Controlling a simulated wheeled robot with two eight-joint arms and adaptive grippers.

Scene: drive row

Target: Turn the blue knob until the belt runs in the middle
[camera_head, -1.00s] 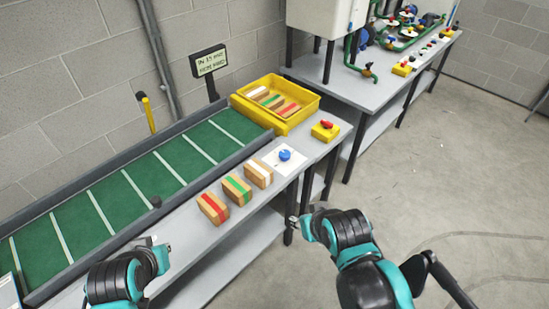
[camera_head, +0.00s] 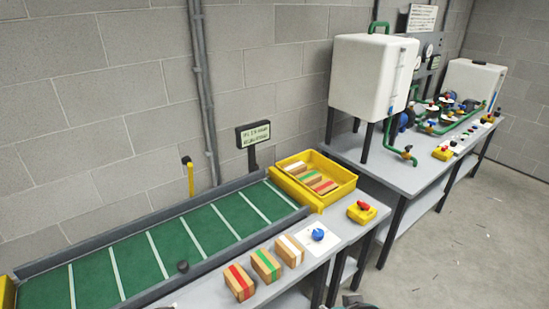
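The blue knob (camera_head: 318,234) sits on a white plate (camera_head: 310,240) on the grey bench, right of the conveyor. The green belt (camera_head: 130,262) with white cross stripes lies between dark side rails. Its exact sideways position between the rails is hard to judge from here.
A yellow bin (camera_head: 335,192) with more blocks is at the belt's far end. A red button on a yellow box (camera_head: 361,211) is right of the knob. Open floor lies right.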

